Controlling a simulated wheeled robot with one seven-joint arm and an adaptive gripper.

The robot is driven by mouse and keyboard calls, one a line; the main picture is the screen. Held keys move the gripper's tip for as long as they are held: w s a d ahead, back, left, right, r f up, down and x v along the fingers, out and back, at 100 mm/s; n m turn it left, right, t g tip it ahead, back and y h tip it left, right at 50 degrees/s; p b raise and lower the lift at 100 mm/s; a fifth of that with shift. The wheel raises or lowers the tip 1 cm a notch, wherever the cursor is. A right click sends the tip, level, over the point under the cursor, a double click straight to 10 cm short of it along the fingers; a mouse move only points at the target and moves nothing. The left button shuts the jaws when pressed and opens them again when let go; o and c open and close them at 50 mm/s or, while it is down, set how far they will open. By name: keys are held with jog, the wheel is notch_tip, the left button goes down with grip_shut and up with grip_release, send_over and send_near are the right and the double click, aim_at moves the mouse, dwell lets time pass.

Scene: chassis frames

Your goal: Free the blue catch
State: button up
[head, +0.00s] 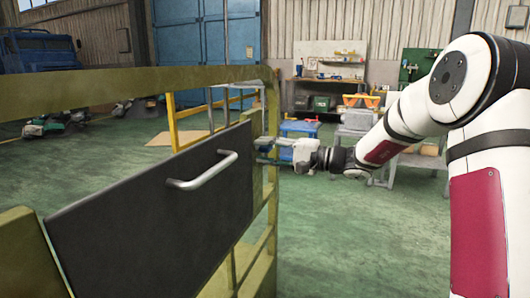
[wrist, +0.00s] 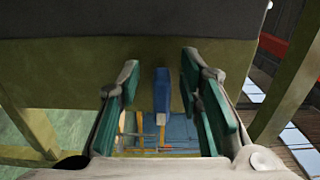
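The blue catch (wrist: 162,92) shows in the wrist view as a narrow upright piece against the olive frame, below the dark panel's edge. My gripper (wrist: 160,100) is open, with one green-padded finger on each side of the catch. A gap shows between the catch and each finger, wider on the left. In the head view my gripper (head: 266,150) is at the olive post on the panel's right end. I cannot make out the catch there. The dark panel (head: 140,210) with its grey bar handle (head: 203,172) is set in the olive frame (head: 100,88).
An olive post (wrist: 292,95) stands close to the right of my gripper in the wrist view. Behind, a yellow railing (head: 190,131), a blue cabinet (head: 200,40) and a workbench (head: 340,80) stand farther off. Green floor (head: 340,235) is clear right of the frame.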

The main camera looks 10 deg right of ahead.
jog(key=v, duration=1.1)
jog(key=shift+s+d, duration=0.1)
jog(key=shift+d, duration=0.1)
